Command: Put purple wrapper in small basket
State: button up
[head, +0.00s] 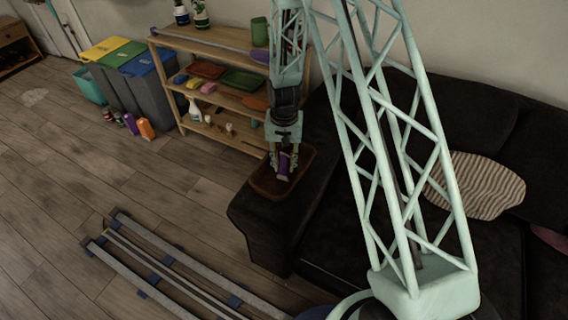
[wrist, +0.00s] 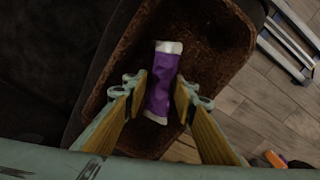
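The purple wrapper (wrist: 161,82), with white ends, is between the two fingertips of my gripper (wrist: 161,84) in the wrist view. The fingers meet its two long sides, and my gripper looks shut on it. The small brown basket (wrist: 215,38) lies below and around the wrapper in that view. In the head view, my gripper (head: 285,150) points down over the basket (head: 266,187), with the wrapper (head: 283,166) at its fingertips. The gap between wrapper and basket floor cannot be judged. The basket rests on the dark sofa's armrest.
The dark sofa (head: 330,250) carries a striped cushion (head: 478,185). A wooden shelf (head: 225,95) with trays and bottles stands behind the basket. Bins (head: 140,75) and bottles (head: 145,128) stand at left. Rails (head: 170,265) cross the otherwise open floor in front.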

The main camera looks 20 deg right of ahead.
jog(key=shift+o, duration=0.7)
jog(key=shift+f, duration=0.1)
jog(key=o, duration=0.5)
jog(key=shift+r, duration=0.2)
jog(key=shift+r, duration=5.8)
